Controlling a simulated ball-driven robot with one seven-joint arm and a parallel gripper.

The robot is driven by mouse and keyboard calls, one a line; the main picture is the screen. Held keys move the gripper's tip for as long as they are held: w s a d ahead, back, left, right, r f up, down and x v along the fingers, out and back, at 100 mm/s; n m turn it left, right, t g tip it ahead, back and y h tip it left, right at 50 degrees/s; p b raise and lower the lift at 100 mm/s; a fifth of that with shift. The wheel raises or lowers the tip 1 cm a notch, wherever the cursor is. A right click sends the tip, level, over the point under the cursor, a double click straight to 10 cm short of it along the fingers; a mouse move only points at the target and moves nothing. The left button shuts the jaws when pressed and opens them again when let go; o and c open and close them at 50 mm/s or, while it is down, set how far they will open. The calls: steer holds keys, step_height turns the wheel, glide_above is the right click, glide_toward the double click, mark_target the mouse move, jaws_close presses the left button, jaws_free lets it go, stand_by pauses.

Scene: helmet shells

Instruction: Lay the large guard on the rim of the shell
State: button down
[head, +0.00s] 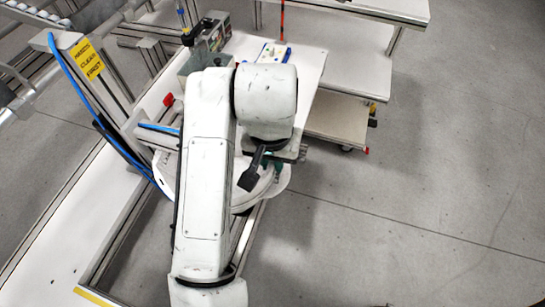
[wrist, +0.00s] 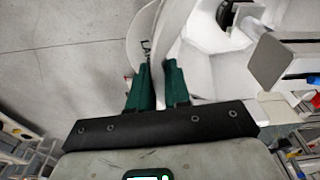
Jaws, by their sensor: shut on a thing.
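My gripper (wrist: 158,72) has two green fingers close together, shut on a white curved piece that I take to be the large guard (wrist: 171,36). The guard runs up from between the fingertips in the wrist view. In the head view my gripper (head: 268,163) is mostly hidden below my arm's end. White rounded surfaces show beneath it; the lower one looks like the shell (head: 246,199). My arm covers much of the shell, and I cannot tell whether the guard touches its rim.
A white bench (head: 128,190) with a metal frame and blue cable stands at the left. A grey box (head: 205,62) and a blue-edged tray (head: 273,53) stand at the back. A low trolley (head: 338,120) is behind right. The floor at the right is clear.

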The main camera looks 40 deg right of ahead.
steer(key=c, duration=1)
jaws_free()
steer(key=shift+r, duration=0.1)
steer(key=r, duration=0.7)
steer(key=s+a+r, duration=0.1)
steer(key=r, duration=0.2)
steer(key=shift+r, duration=0.25)
steer(key=shift+w, duration=0.1)
